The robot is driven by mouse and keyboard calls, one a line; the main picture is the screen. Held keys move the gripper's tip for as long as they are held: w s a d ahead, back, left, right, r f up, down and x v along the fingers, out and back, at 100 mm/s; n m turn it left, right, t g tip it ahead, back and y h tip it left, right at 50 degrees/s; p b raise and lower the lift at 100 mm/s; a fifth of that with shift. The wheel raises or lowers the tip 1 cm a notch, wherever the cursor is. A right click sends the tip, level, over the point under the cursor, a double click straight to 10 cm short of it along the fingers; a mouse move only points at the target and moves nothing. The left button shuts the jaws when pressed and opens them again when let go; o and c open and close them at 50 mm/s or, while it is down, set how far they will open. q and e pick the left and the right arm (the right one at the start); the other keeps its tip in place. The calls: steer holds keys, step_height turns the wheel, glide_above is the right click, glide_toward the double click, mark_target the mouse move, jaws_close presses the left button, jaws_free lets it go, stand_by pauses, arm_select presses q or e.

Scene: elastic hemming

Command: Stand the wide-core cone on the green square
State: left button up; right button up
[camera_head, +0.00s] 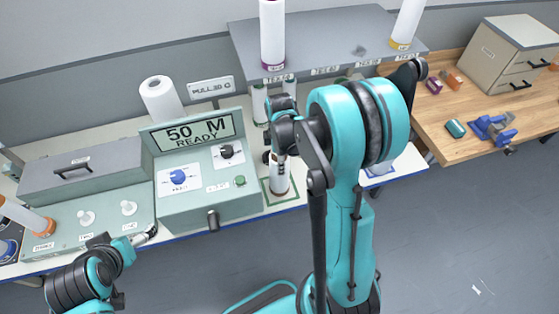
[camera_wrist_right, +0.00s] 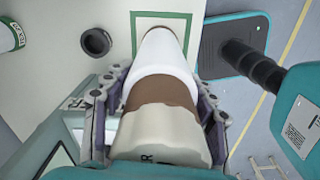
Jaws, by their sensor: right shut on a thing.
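The cone (camera_wrist_right: 163,68), with a white band, brown parts and a cream section, is between the fingers of my right gripper (camera_wrist_right: 160,95) in the right wrist view. My right gripper is shut on it. The green square (camera_wrist_right: 137,40) is an outline on the white table under the cone's far end. In the head view the cone (camera_head: 280,187) is roughly upright within the green square (camera_head: 266,197), below my right gripper (camera_head: 280,158). Whether its base touches the table cannot be told. My left gripper (camera_head: 146,236) is at the table's front left, away from the cone; its jaws are unclear.
A machine with a "50 M READY" display (camera_head: 192,134) stands left of the square. A grey shelf (camera_head: 330,45) with spools is behind. A dark ring (camera_wrist_right: 97,42) lies beside the square. A wooden bench (camera_head: 470,110) with tools is at the right.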

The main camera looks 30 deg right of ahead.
steer(key=shift+f, duration=0.1)
steer(key=o, duration=1.7)
steer(key=shift+r, duration=0.35)
step_height(320, 180, up, 11)
steer(key=shift+r+p, duration=0.2)
steer(key=shift+p, duration=0.75)
steer(key=s+a+r+m+t, duration=0.1)
steer(key=s+a+m+t, duration=0.1)
steer(key=s+a+m, duration=0.1)
steer(key=s+a+r+m+t, duration=0.2)
steer(key=s+a+m, duration=0.2)
steer(key=m, duration=0.1)
steer(key=s+a+r+m+t, duration=0.2)
steer(key=s+a+m+t, duration=0.1)
steer(key=s+m, duration=0.1)
steer(key=shift+a+r+m, duration=0.15)
steer(key=shift+a+m, duration=0.2)
steer(key=shift+m, duration=0.25)
